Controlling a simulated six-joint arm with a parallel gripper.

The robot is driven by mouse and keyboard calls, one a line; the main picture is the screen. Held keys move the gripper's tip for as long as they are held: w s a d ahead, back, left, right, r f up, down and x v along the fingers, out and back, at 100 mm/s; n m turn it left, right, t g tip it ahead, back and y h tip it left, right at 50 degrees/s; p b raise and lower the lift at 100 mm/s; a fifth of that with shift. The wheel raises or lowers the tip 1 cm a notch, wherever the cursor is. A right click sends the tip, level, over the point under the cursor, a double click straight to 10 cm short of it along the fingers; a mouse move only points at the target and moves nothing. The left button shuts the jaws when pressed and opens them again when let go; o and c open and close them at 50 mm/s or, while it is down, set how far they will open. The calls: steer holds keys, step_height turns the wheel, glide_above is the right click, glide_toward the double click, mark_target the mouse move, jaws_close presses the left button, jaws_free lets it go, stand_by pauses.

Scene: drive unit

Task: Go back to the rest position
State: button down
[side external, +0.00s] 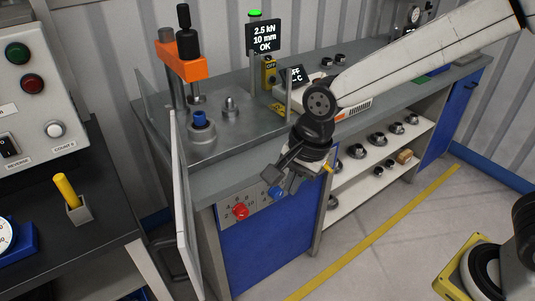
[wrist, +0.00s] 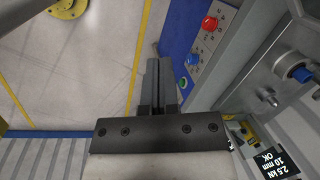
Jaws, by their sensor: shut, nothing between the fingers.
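My gripper (side external: 270,178) hangs in front of the bench's front panel in the side external view, close to the blue button (side external: 276,192) and right of the red button (side external: 240,211). In the wrist view my gripper (wrist: 158,65) has its fingers together with nothing between them. I cannot tell whether the fingers touch the panel.
The press (side external: 184,62) with its orange head stands on the grey bench, a blue-topped part (side external: 200,119) below it. The display (side external: 264,37) reads 2.5 kN, 10 mm, OK, under a green lamp. An open guard door (side external: 181,200) stands left of my gripper. Floor in front is clear.

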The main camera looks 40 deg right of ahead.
steer(key=s+d+f+n+h, duration=0.1)
steer(key=s+d+f+n, duration=0.2)
steer(key=d+n, duration=0.3)
steer(key=s+d+f+n+t, duration=0.1)
steer(key=s+d+f+n, duration=0.2)
steer(key=d+n, duration=0.4)
steer(key=shift+d+h, duration=0.4)
steer(key=shift+d, duration=2.1)
steer(key=shift+w, duration=0.1)
